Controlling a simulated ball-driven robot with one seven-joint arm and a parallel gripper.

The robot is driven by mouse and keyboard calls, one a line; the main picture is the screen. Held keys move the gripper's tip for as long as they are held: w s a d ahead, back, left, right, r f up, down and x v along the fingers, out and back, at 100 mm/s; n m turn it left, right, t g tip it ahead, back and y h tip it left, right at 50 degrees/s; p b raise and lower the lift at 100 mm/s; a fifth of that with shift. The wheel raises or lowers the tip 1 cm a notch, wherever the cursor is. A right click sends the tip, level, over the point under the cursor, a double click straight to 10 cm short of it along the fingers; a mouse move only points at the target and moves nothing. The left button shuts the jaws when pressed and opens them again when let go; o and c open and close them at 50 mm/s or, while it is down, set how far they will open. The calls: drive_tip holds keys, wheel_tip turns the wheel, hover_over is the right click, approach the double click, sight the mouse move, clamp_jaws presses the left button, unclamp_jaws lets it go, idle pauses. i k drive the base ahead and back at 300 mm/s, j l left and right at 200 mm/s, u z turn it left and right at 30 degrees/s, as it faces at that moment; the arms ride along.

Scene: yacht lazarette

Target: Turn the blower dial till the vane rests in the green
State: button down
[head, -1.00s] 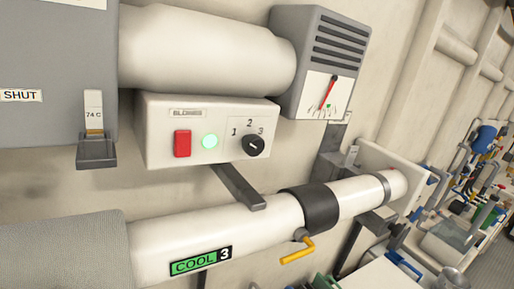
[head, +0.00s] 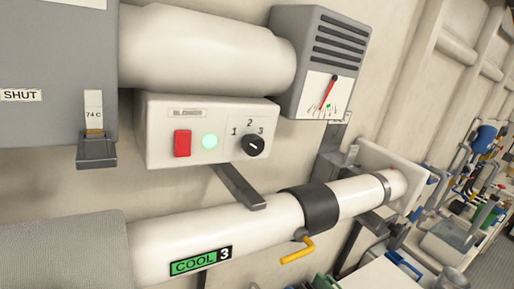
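The blower dial (head: 253,145) is a black round knob with a small white mark, at the right of a white blower box (head: 205,132). The numbers 1, 2 and 3 stand around it; which one the mark points to is too small to tell. The vane (head: 328,92) is a red needle on a white scale, on the grey vent housing (head: 310,75) up and right of the box. It hangs down and to the left, its tip just left of a small green mark (head: 328,105). My gripper is not in view, and nothing touches the dial.
A thick white duct (head: 205,50) runs above the box. A white pipe (head: 265,220) with a yellow handle (head: 297,250) runs below. Cluttered gear (head: 470,190) stands at right.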

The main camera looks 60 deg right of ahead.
sight(253, 145)
drive_tip(key=z, duration=1.1)
drive_tip(key=i+l, duration=0.1)
drive_tip(key=l, duration=0.15)
drive_tip(key=i+l+z, duration=0.15)
drive_tip(key=k+l, duration=0.05)
